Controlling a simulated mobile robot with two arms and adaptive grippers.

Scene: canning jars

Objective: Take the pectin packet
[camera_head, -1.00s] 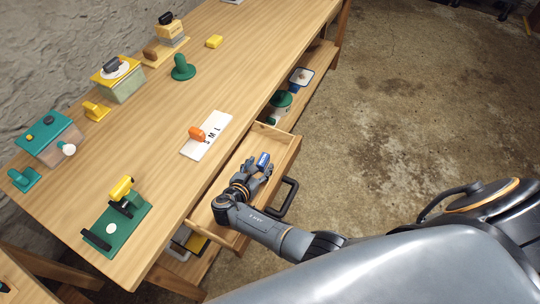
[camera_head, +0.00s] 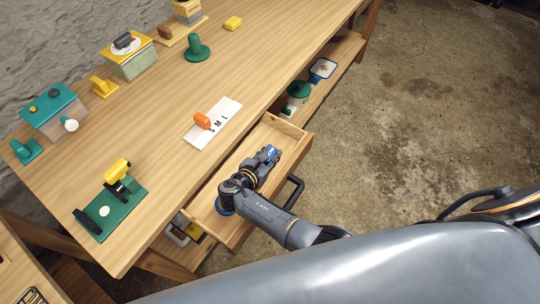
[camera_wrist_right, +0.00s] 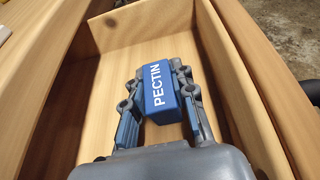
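The blue pectin packet (camera_wrist_right: 159,90), with white PECTIN lettering, is between the fingers of my right gripper (camera_wrist_right: 160,78) in the right wrist view. The fingertips press against both its sides, so the gripper is shut on it. In the head view, the right gripper (camera_head: 267,158) is inside the open wooden drawer (camera_head: 293,140), and only a little of the packet (camera_head: 272,151) shows between the fingers. I cannot tell whether the packet touches the drawer floor. My left gripper is not in view.
Drawer walls stand close around the gripper, with a dark handle (camera_head: 294,192) on the front. The tabletop (camera_head: 170,130) above holds a white lettered board (camera_head: 222,118) with an orange item, a green stand (camera_head: 112,212) and several other items. Open floor lies to the right.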

